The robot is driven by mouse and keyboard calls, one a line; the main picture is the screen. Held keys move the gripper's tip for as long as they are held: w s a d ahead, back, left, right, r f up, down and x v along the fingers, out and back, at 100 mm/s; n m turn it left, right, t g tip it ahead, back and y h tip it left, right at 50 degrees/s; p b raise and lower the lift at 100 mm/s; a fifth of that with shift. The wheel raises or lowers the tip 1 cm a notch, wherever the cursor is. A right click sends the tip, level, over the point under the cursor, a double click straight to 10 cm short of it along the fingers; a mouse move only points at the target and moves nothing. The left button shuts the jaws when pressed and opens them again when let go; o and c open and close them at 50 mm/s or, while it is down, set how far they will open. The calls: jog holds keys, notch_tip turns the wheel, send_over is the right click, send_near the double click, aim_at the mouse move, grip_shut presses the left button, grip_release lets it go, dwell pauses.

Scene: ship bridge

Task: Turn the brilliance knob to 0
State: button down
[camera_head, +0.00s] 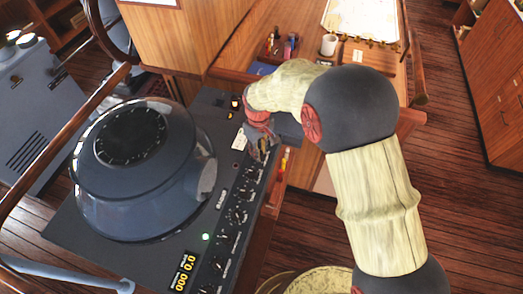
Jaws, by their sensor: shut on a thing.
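The radar console (215,135) has a dark sloping panel with a row of small black knobs (238,214) along its right side. The knob labels are too small to read, so I cannot tell by its lettering which knob is the brilliance knob. My gripper (262,149) is at the far upper end of this row, shut on a knob there. My gripper covers that knob, so its pointer and setting are hidden.
A large round radar viewing hood (140,165) stands left of the knobs. A green light (206,237) and a yellow number display (186,272) sit near the front. A wooden desk with a white mug (329,45) is behind my arm.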

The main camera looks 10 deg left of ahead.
jog(key=n, duration=0.6)
jog(key=shift+s+d+f, duration=0.15)
jog(key=shift+s+f, duration=0.1)
jog(key=shift+s, duration=0.05)
jog(key=shift+n, duration=0.3)
jog(key=c, duration=1.9)
grip_release()
jog(key=o, duration=0.3)
jog(key=shift+w+r, duration=0.1)
jog(key=shift+r, duration=0.05)
jog(key=shift+w+r, duration=0.1)
jog(key=shift+r, duration=0.55)
notch_tip(320, 180, up, 11)
